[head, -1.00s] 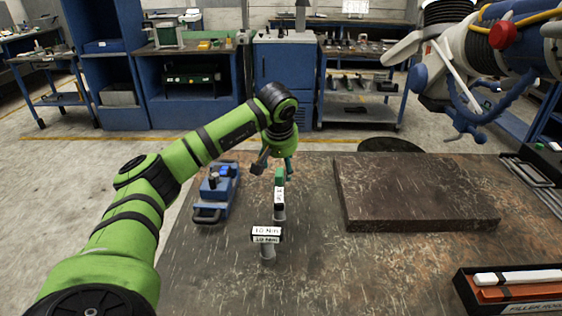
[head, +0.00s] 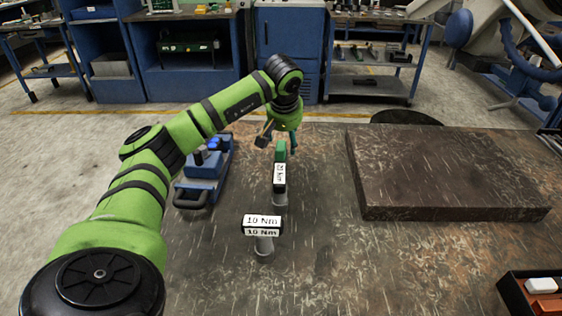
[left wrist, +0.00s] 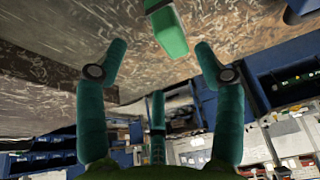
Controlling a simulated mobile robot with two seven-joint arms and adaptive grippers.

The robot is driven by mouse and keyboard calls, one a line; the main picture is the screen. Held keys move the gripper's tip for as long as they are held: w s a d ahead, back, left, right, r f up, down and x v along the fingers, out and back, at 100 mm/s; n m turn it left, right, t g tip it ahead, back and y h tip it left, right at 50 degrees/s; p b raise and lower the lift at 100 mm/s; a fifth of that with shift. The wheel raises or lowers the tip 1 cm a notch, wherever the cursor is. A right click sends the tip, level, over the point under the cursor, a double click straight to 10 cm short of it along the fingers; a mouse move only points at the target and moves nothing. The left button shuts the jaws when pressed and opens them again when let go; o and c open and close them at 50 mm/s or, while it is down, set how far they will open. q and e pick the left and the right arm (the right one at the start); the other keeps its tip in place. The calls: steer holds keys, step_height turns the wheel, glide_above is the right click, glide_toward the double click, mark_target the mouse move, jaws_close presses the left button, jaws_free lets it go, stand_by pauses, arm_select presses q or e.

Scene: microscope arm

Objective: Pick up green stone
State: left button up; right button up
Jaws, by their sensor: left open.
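The green stone (head: 281,151) is a small upright block at the top of a labelled black-and-white stand (head: 279,178) on the worn table. My left gripper (head: 277,138) is open just behind and above the stone. In the left wrist view, the green stone (left wrist: 171,33) lies ahead of the left gripper's spread fingertips (left wrist: 158,66), roughly between the two side fingers. No finger visibly touches it. The left fingers are partly hidden behind the stone in the head view. My right gripper is not in view.
A second stand labelled "10 Nm" (head: 262,226) is nearer on the table (head: 370,265). A blue tool (head: 205,172) lies left, beside my left arm. A thick dark slab (head: 440,175) fills the right side. A black tray (head: 525,290) is at lower right.

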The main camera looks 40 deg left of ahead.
mark_target(283, 146)
arm_select(q)
steer(key=x, duration=0.4)
steer(key=a+p+x, duration=0.1)
steer(key=x, duration=0.1)
steer(key=shift+f, duration=0.2)
steer(key=shift+r, duration=0.1)
jaws_close()
